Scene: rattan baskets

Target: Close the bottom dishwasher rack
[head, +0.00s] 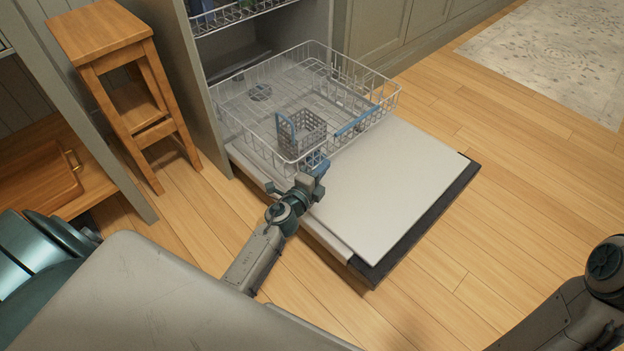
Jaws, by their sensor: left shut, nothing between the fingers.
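The bottom dishwasher rack (350,67) is a white wire basket, pulled well out over the lowered dishwasher door (390,190). A small grey cutlery basket (312,131) with a blue handle sits inside it. My left gripper (321,168) is shut and empty at the near front corner of the rack, above the door's left edge. I cannot tell whether it touches the wire. My right arm shows at the lower right, but its gripper is out of view.
The upper rack (235,16) sits inside the dishwasher. A wooden stool (105,50) stands to the left. A wooden tray (38,180) lies on a low shelf at far left. A patterned rug (560,50) lies at the upper right. The wooden floor right of the door is clear.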

